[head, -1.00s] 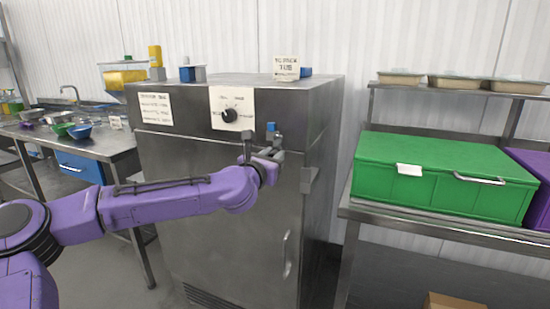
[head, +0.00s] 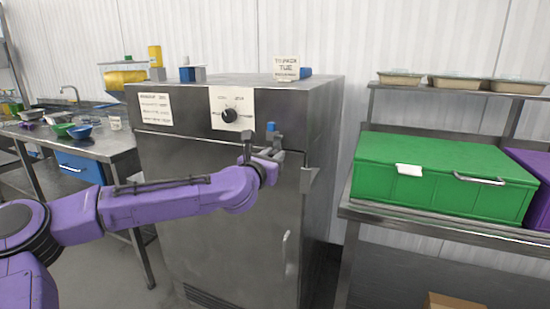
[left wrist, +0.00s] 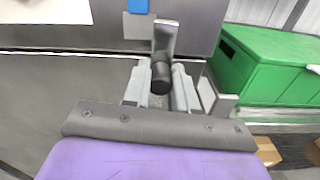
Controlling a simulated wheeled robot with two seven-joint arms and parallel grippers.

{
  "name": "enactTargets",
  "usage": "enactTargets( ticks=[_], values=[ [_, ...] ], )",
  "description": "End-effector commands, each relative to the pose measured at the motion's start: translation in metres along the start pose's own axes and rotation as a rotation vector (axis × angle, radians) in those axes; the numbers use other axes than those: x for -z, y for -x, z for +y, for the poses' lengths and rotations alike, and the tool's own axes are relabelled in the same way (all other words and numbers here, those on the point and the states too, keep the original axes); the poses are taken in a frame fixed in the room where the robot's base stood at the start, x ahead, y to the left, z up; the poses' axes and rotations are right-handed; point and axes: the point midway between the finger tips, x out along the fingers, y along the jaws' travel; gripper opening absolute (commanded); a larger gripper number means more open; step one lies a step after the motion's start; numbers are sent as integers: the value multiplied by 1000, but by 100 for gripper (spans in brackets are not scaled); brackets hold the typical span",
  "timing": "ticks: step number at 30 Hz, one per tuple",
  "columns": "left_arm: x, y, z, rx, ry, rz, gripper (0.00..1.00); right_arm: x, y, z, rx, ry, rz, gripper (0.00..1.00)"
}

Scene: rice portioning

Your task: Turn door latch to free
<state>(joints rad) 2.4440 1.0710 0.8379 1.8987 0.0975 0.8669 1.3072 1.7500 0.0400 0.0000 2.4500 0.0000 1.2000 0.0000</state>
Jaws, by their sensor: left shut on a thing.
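The steel cabinet (head: 215,190) stands closed in the middle of the head view, with its door toward me. The door latch shows in the left wrist view as a dark round knob (left wrist: 161,76) on a grey metal bar, below a small blue block (left wrist: 138,6). My left gripper (head: 276,153) is at the upper right of the door. In the left wrist view its two fingers (left wrist: 160,88) lie on either side of the knob and are shut on it. The gripper hides part of the latch in the head view. My right gripper is not in view.
A green crate (head: 440,170) sits on a steel table to the right. A sink counter (head: 100,147) with bowls stands at the left.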

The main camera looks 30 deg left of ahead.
Motion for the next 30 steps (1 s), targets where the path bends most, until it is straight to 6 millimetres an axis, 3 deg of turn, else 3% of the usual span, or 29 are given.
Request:
enactTargets(
  ticks=[7,8,9,20,30],
  values=[
    [-4,-1,6,-15,2,-8,0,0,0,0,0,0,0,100],
    [-4,-1,6,-15,2,-8,36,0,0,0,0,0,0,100],
    [-4,-1,6,-13,2,-7,49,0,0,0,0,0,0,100],
    [-2,5,0,-2,3,-4,51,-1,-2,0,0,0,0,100],
    [-1,80,2,-3,8,-7,51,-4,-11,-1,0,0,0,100]
  ],
)
